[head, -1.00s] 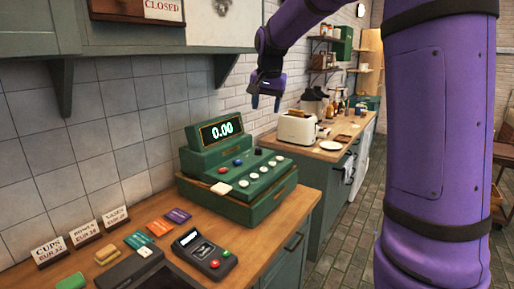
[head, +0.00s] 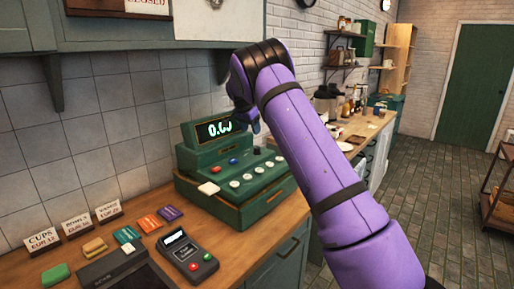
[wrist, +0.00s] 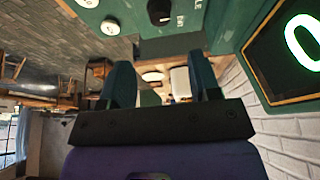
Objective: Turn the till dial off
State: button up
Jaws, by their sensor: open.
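The till dial looks to be the small black knob (head: 257,150) at the back right of the sloped key panel. In the wrist view, the black knob (wrist: 160,12) shows at the top edge, partly cut off, with small white marks beside it. My gripper (head: 248,126) is above the back of the panel, beside the display, apart from the knob. The wrist view shows its two fingers (wrist: 162,80) spread with nothing between them.
Several white round keys (head: 247,177), a blue and a red button (head: 232,161) sit on the panel. A card terminal (head: 187,254), coloured cards (head: 147,223) and price signs (head: 75,226) lie or stand in front left. The tiled wall is close behind the till.

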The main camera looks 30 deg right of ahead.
aim_at(257, 148)
jog(key=x, duration=1)
jog(key=shift+d+f, duration=0.15)
jog(key=shift+f, duration=0.2)
jog(key=c, duration=0.9)
